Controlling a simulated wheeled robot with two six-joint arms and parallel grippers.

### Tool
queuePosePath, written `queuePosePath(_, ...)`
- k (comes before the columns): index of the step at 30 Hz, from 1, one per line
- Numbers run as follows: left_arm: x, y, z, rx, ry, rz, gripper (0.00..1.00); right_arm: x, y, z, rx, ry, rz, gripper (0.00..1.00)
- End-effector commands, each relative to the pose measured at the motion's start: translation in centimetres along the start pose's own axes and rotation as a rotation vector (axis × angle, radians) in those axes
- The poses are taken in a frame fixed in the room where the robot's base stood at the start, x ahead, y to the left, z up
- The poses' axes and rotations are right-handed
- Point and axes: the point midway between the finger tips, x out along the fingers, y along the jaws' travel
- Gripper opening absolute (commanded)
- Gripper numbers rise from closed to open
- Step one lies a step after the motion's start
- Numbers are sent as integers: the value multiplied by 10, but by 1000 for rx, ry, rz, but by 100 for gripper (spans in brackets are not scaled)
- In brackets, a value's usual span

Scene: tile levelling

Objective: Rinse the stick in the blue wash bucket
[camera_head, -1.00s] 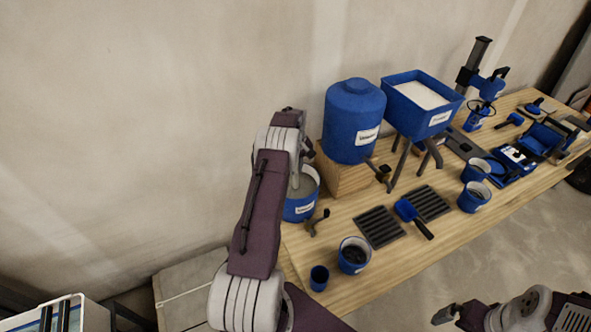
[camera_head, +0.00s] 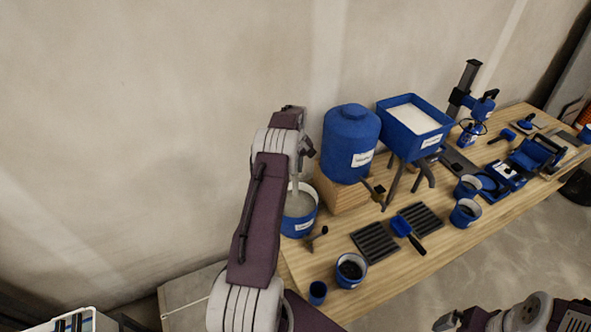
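A blue bucket (camera_head: 299,224) with a white label and greyish contents stands at the left back end of the wooden table, likely the wash bucket; its label is too small to read. My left arm reaches up from the bottom, and my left gripper (camera_head: 308,151) is above the bucket, partly hidden by its own wrist. A thin pale piece (camera_head: 294,192), possibly the stick, shows between the wrist and the bucket's inside. Whether the fingers are shut on it is not clear. My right gripper (camera_head: 447,320) is at the bottom edge, away from the table, with its fingers too small to judge.
A blue tank (camera_head: 350,142) on a wooden block stands right of the bucket, with a blue hopper (camera_head: 415,128) beside it. A dark-filled bucket (camera_head: 350,272), small blue cup (camera_head: 317,292), grates (camera_head: 374,243) and blue scoop (camera_head: 402,227) lie nearer the front.

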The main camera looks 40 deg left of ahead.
Motion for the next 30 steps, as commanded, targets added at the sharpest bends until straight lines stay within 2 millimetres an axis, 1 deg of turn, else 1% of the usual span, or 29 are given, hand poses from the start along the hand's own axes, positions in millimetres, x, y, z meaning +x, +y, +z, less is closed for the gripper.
queuePosePath(14, 1, 0, 0, 0, 0, 0, 0, 1, 0, 0, 0, 0, 0, 100)
queuePosePath(17, -6, 0, -1, 0, 0, 0, 0, -5, 0, 0, 0, 0, 0, 100)
queuePosePath(25, -38, 2, -4, 0, 0, 0, 0, -33, -1, -3, 0, 0, 0, 100)
queuePosePath(27, -40, 2, -4, 0, -1, -1, 0, -34, -1, -4, 0, 0, 0, 100)
queuePosePath(30, -38, 2, -4, 0, -1, -1, 0, -32, -1, -3, 0, 0, 0, 100)
